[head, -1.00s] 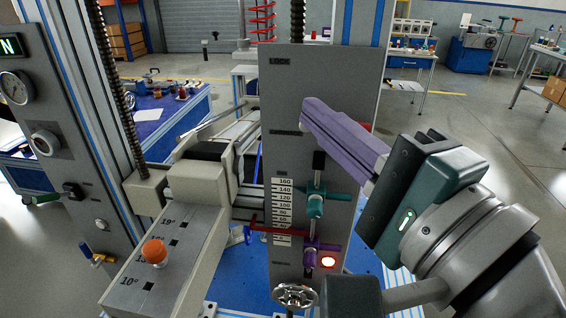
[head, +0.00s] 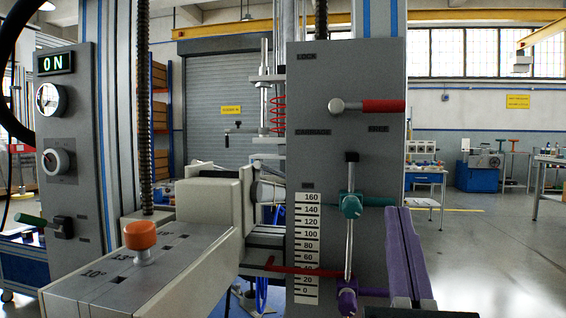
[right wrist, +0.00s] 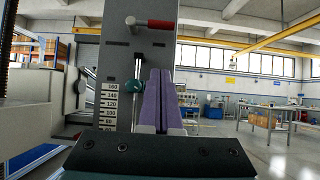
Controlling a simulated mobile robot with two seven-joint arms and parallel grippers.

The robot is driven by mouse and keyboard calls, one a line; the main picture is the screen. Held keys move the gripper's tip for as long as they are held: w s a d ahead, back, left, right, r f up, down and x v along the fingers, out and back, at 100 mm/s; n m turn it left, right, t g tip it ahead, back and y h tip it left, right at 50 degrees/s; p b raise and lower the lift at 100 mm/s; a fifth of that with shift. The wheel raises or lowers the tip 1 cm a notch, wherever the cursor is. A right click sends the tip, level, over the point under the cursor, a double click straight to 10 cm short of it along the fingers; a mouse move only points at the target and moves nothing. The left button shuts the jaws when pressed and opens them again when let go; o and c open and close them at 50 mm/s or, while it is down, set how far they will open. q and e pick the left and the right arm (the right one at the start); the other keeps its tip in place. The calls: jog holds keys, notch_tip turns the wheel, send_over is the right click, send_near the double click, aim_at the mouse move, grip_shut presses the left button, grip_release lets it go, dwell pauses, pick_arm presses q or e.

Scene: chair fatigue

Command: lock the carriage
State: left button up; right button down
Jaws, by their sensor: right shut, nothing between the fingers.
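The carriage lever has a red grip (head: 383,106) on a round metal hub, high on the grey panel (head: 330,75). It lies level, with its grip pointing right above the word FREE; the word LOCK is above it at the panel's top. The red grip also shows in the right wrist view (right wrist: 160,24). My right gripper (head: 398,211) has purple fingers pressed together with nothing between them. It points up, below and apart from the lever, at the panel's right edge. Its fingers also show in the right wrist view (right wrist: 159,72). My left gripper is out of view.
Below the lever are a teal-handled knob (head: 351,205), a purple-handled knob (head: 347,301) and a height scale (head: 306,245). A beige arm with an orange knob (head: 140,234) stands left. A control panel (head: 66,150) reads ON. Open floor lies right.

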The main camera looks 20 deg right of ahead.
aim_at(371, 106)
jog(key=shift+r, duration=0.1)
jog(key=p+x, duration=0.1)
jog(key=x, duration=0.3)
jog(key=r+p+x, duration=0.1)
jog(key=p+x, duration=0.1)
jog(key=x, duration=0.2)
jog(key=s+a+r+p+x, duration=0.1)
jog(key=p+x, duration=0.1)
jog(key=x, duration=0.2)
jog(key=shift+w+d+r, duration=0.2)
jog(key=shift+d+r, duration=0.05)
jog(key=shift+r, duration=0.1)
jog(key=shift+s+d+r+n+t+y+p, duration=0.1)
jog(key=shift+r+n+t+y+p, duration=0.15)
jog(key=shift+n+y, duration=0.4)
